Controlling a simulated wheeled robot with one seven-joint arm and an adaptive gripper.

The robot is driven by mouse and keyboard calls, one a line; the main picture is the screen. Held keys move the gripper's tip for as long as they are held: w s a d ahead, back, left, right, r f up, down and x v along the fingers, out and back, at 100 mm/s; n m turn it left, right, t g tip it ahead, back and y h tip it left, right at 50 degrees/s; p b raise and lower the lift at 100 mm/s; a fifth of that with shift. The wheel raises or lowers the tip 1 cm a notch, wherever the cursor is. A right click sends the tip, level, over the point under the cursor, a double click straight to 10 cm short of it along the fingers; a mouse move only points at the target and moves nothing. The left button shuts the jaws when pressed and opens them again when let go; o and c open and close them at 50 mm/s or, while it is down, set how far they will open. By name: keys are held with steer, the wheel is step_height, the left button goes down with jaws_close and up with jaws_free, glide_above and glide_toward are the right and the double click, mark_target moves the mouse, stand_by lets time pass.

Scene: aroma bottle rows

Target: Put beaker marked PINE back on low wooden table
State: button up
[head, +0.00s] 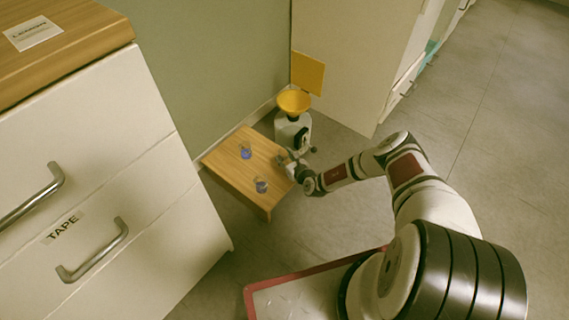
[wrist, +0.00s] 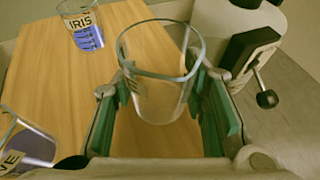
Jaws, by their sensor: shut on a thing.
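My gripper (wrist: 168,110) is shut on a clear, empty-looking beaker (wrist: 160,85), held between its green pads. The beaker stands roughly upright over the near right part of the low wooden table (wrist: 60,110). I cannot tell whether its base touches the top, and its label is not readable. In the head view my gripper (head: 292,165) is at the right edge of the table (head: 225,168); the held beaker is hard to make out there. A beaker marked IRIS (wrist: 82,28) with blue liquid stands at the upper left, also in the head view (head: 246,151).
Another beaker (wrist: 28,145) with blue-violet liquid, its label partly cut off, is at lower left, also in the head view (head: 261,185). Drawers (head: 100,190) stand left; the floor right is open.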

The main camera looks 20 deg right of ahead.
mark_target(285, 162)
steer(key=f+b, duration=0.2)
steer(key=f, duration=0.1)
steer(key=shift+w+f+b, duration=0.3)
steer(key=shift+w+b, duration=0.05)
steer(key=o, duration=1.2)
steer(key=shift+f, duration=0.1)
steer(key=shift+r, duration=0.25)
steer(key=p+v, duration=0.6)
steer(key=v, duration=0.6)
steer(key=shift+f, duration=0.15)
